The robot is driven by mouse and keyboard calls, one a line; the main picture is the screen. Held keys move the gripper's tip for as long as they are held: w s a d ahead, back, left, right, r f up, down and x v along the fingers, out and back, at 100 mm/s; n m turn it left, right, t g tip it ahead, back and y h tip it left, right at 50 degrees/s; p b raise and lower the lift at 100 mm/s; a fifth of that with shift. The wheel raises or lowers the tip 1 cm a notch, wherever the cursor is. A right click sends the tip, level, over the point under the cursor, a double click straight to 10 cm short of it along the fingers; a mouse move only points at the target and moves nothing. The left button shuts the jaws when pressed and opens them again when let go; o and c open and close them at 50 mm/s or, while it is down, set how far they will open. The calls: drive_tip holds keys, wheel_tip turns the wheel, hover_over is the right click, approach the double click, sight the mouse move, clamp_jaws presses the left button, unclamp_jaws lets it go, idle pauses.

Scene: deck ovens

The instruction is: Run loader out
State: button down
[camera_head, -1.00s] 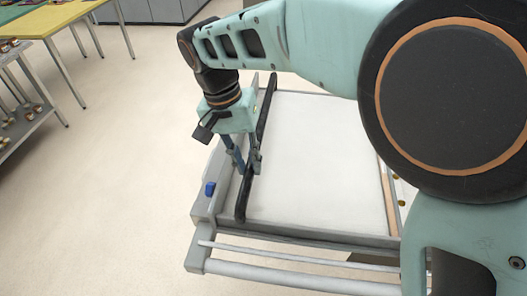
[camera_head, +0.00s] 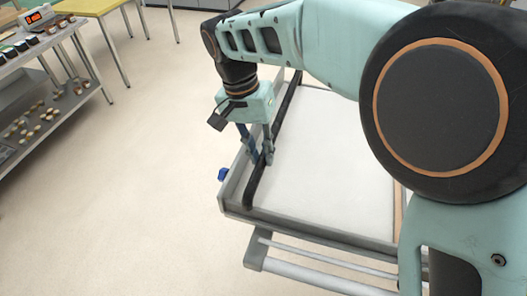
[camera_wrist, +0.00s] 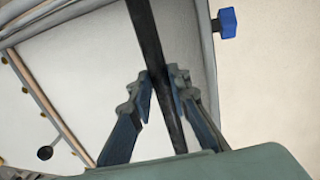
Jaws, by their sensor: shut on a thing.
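The loader (camera_head: 335,150) is a flat white bed in a grey frame, lying in front of me with its near edge towards me. A black bar (camera_head: 283,108) runs along its left side; in the wrist view the bar (camera_wrist: 147,35) passes between my fingers. My gripper (camera_head: 261,158) is shut on this bar, one finger on each side, and in the wrist view the fingertips (camera_wrist: 163,76) are close around it. A blue knob (camera_head: 222,174) sits at the loader's left edge and also shows in the wrist view (camera_wrist: 228,22). My arm hides the loader's far right part.
A grey rail (camera_head: 330,272) runs below the loader's near edge. At the left stands a shelf rack (camera_head: 90,98) with several small items. A yellow table (camera_head: 90,6) is behind it. The pale floor (camera_head: 140,190) between rack and loader is clear.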

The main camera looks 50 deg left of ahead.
drive_tip(key=shift+a+r, duration=0.2)
drive_tip(key=shift+a, duration=0.1)
drive_tip(key=c, duration=1.8)
unclamp_jaws()
drive_tip(key=shift+s+f, duration=0.1)
drive_tip(key=shift+s, duration=0.05)
drive_tip(key=r, duration=0.4)
drive_tip(key=a+r, duration=0.1)
drive_tip(key=r, duration=0.2)
drive_tip(key=s+r, duration=0.1)
drive_tip(key=r, duration=0.3)
drive_tip(key=shift+s+a+r, duration=0.1)
drive_tip(key=shift+a+r, duration=0.25)
drive_tip(key=shift+a, duration=0.05)
